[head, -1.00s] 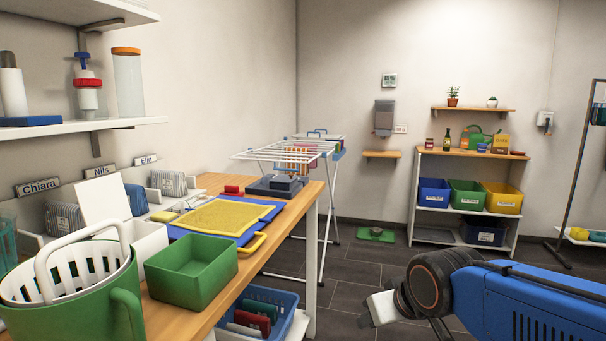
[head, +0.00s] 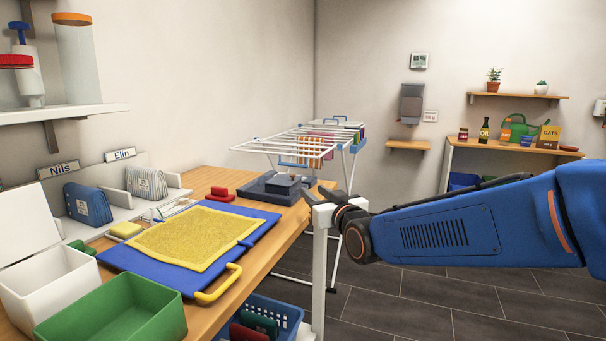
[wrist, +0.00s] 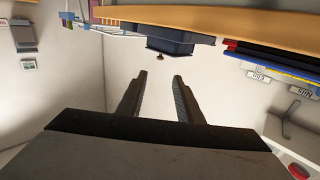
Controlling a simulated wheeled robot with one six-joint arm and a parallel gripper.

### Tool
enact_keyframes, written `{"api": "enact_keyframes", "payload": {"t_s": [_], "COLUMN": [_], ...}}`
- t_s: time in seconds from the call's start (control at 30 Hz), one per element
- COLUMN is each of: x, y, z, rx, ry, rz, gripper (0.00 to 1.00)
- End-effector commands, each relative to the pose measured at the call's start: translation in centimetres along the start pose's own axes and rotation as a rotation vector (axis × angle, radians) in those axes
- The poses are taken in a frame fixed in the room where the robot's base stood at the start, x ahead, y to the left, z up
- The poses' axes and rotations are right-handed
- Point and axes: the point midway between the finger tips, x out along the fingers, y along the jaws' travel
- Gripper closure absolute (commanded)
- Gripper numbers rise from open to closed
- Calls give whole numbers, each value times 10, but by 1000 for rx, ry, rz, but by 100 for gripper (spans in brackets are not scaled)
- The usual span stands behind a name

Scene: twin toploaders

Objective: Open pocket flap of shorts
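No garment in view is plainly shorts, and I see no pocket flap. A yellow textured cloth (head: 188,238) lies flat on a blue board (head: 122,258) with a yellow handle (head: 218,285), on the wooden table (head: 228,178). My gripper (head: 318,198) is at the table's right edge, right of the cloth and apart from it. In the wrist view, which is upside down, my gripper (wrist: 160,75) has its two fingers apart with nothing between them. The blue board's edge (wrist: 275,62) shows at the upper right there.
A dark stepped block (head: 278,187) and a red item (head: 220,193) stand behind the cloth. A green bin (head: 115,312) and a white box (head: 42,285) stand in front. A drying rack (head: 300,145) stands beyond the table. The floor on the right is clear.

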Motion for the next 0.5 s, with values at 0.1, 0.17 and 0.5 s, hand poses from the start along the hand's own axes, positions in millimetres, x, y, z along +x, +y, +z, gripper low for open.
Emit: {"api": "enact_keyframes", "payload": {"t_s": [0.1,0.17,0.5], "x": [9,16,68], "y": [0,0,0], "z": [1,0,1], "rx": [0,0,0], "ry": [-1,-1,-2], "rz": [0,0,0], "gripper": [67,67,67]}}
